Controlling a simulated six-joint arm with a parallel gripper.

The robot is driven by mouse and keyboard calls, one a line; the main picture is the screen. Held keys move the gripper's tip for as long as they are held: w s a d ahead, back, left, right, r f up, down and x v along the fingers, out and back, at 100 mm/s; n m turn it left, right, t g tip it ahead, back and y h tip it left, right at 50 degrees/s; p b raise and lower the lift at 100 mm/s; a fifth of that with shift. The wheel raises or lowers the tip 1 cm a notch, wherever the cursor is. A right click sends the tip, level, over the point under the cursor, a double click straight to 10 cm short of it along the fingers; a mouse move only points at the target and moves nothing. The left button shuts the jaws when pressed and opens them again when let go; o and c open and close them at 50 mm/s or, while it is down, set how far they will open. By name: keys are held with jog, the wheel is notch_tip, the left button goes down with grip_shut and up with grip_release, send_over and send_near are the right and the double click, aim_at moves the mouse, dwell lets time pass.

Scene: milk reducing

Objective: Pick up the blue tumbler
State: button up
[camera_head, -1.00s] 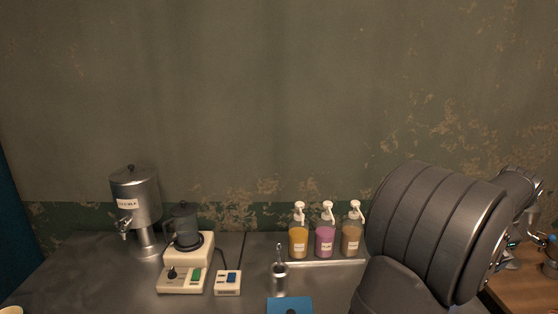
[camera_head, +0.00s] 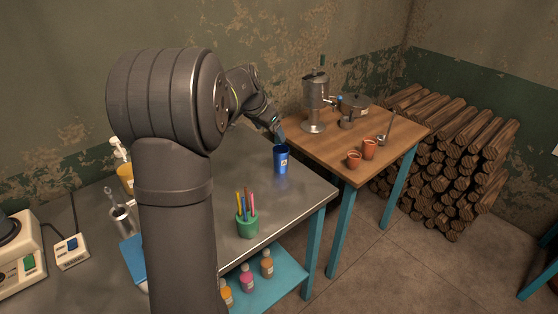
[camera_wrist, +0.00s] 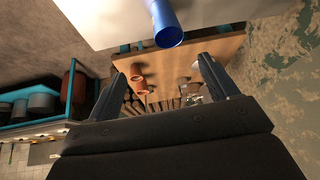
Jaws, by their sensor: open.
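The blue tumbler (camera_head: 281,158) stands upright near the right end of the metal counter in the head view. It also shows at the top of the wrist view (camera_wrist: 166,24), ahead of and beyond my fingers. My gripper (camera_head: 279,132) is just behind and above the tumbler in the head view. In the wrist view my gripper (camera_wrist: 158,85) has its two fingers spread wide, with nothing between them. The tumbler appears apart from both fingers.
A green cup of colored pencils (camera_head: 247,222) stands on the metal counter (camera_head: 300,195) near its front edge. A wooden table (camera_head: 335,150) beyond holds a metal dispenser (camera_head: 314,100), a pot (camera_head: 354,103) and two clay cups (camera_head: 368,149). Stacked logs (camera_head: 450,160) lie farther right.

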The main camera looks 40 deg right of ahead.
aim_at(275, 147)
jog(key=shift+n+h, duration=0.4)
jog(key=shift+h, duration=0.1)
jog(key=x, duration=0.4)
jog(key=w+a+x, duration=0.1)
jog(key=x, duration=0.3)
jog(key=w+x, duration=0.1)
jog(key=x, duration=0.3)
jog(key=shift+a+f, duration=0.1)
jog(key=shift+f, duration=0.3)
jog(key=shift+s+x, duration=0.15)
jog(key=shift+x, duration=1.2)
jog(key=shift+s+x, duration=0.15)
jog(key=shift+x, duration=1.25)
jog(key=c, duration=1)
jog(key=shift+c, duration=0.4)
jog(key=shift+w+r, duration=0.1)
